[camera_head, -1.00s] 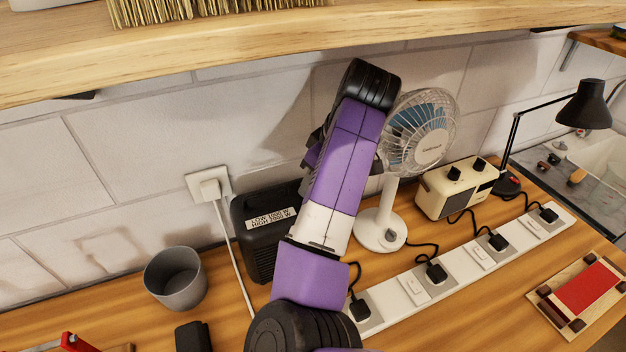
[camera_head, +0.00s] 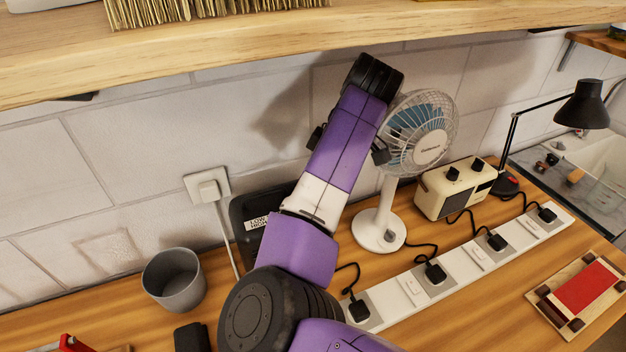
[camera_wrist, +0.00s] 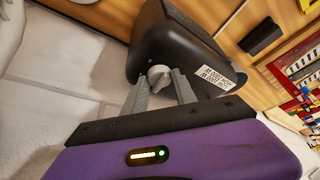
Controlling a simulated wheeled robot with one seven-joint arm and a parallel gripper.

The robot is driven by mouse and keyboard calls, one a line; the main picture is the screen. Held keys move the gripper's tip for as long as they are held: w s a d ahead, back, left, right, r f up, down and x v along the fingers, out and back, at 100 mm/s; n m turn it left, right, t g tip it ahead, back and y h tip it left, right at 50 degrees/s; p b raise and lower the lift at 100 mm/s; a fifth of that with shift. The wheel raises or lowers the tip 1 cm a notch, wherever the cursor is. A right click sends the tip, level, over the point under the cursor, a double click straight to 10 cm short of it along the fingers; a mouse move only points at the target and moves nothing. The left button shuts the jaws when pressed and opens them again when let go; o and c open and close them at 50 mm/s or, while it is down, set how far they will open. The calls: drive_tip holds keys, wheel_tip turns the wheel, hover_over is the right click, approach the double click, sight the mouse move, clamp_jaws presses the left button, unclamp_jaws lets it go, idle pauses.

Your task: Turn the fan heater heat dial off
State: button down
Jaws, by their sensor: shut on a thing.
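The fan heater (camera_head: 246,207) is a black box with a white label, standing against the wall behind my arm in the head view. My arm hides much of it there, along with its dial. In the wrist view the heater (camera_wrist: 185,45) appears tilted, its label on the right. A pale grey dial (camera_wrist: 158,74) sticks out of its dark face. My gripper (camera_wrist: 161,84) has its two grey fingers on either side of this dial and is shut on it. Which setting the dial points at cannot be read.
A white desk fan (camera_head: 380,228) stands close to the right of my arm, with a cream radio (camera_head: 455,190) beyond it. A grey cup (camera_head: 174,281) is at left. A power strip (camera_head: 408,290) with several plugs lies in front. A wooden shelf (camera_head: 230,52) overhangs above.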

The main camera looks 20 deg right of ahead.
drive_tip(key=c, duration=1)
unclamp_jaws()
drive_tip(key=shift+r, duration=0.1)
drive_tip(key=shift+d+r, duration=0.1)
drive_tip(key=shift+r, duration=0.45)
drive_tip(key=v, duration=0.6)
drive_tip(key=shift+s+r, duration=0.2)
drive_tip(key=shift+s, duration=0.05)
drive_tip(key=shift+d, duration=0.1)
